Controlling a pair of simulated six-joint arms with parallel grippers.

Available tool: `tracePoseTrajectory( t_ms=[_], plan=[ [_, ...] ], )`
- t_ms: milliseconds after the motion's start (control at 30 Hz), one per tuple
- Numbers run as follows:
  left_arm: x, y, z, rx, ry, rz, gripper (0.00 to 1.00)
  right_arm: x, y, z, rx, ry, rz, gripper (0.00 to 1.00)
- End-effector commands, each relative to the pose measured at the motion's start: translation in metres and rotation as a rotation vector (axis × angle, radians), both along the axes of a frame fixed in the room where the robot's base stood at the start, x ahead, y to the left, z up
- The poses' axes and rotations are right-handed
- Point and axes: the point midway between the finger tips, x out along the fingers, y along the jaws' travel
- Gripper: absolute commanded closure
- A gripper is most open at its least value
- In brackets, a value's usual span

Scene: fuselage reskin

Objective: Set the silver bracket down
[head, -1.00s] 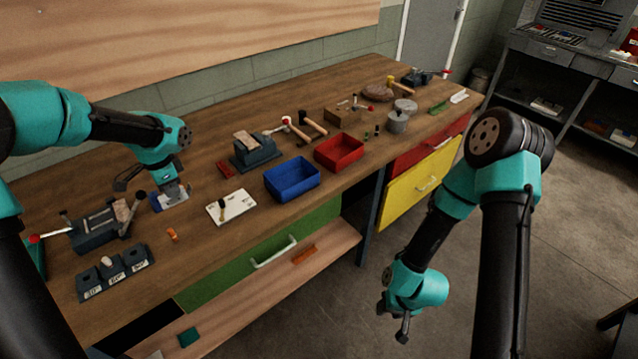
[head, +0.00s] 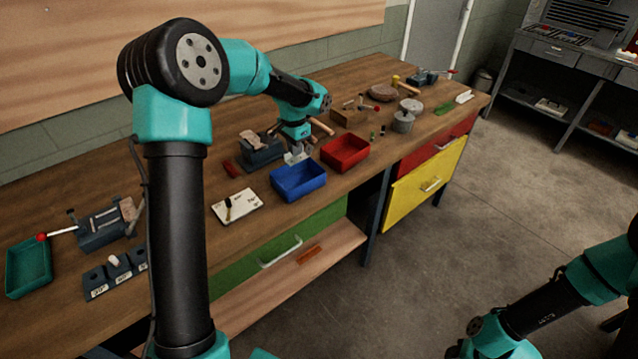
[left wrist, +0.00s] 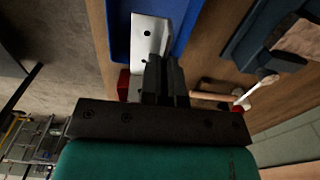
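The silver bracket (head: 296,158) is a bent metal plate with holes. It hangs from my left gripper (head: 299,146) just behind the rear edge of the blue bin (head: 299,186). In the left wrist view, the fingers (left wrist: 165,75) are close together on the bracket (left wrist: 148,40), and its plate shows in front of the blue bin (left wrist: 119,30). Whether the bracket touches the bin cannot be told. My right arm is at the lower right of the head view, with its gripper out of frame.
A red bin (head: 345,155) stands right of the blue one. A dark grey block (head: 262,153) and hammers are behind. A white board (head: 236,206) lies to the left. The vise (head: 100,228) and green tray (head: 28,268) are far left. Bare bench lies around the board.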

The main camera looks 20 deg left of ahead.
Motion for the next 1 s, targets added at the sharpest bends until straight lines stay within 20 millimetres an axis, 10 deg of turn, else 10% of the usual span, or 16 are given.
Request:
tracePoseTrajectory(
  t_ms=[367,1000],
  plan=[
    [0.0,0.0,-0.003,0.0,0.001,0.002,1.0,0.0,0.0,0.0,0.0,0.0,0.0,0.57],
    [0.0,0.0,-0.063,0.0,0.0,0.002,1.0,0.0,0.0,0.0,0.0,0.0,0.0,0.57]
  ],
)
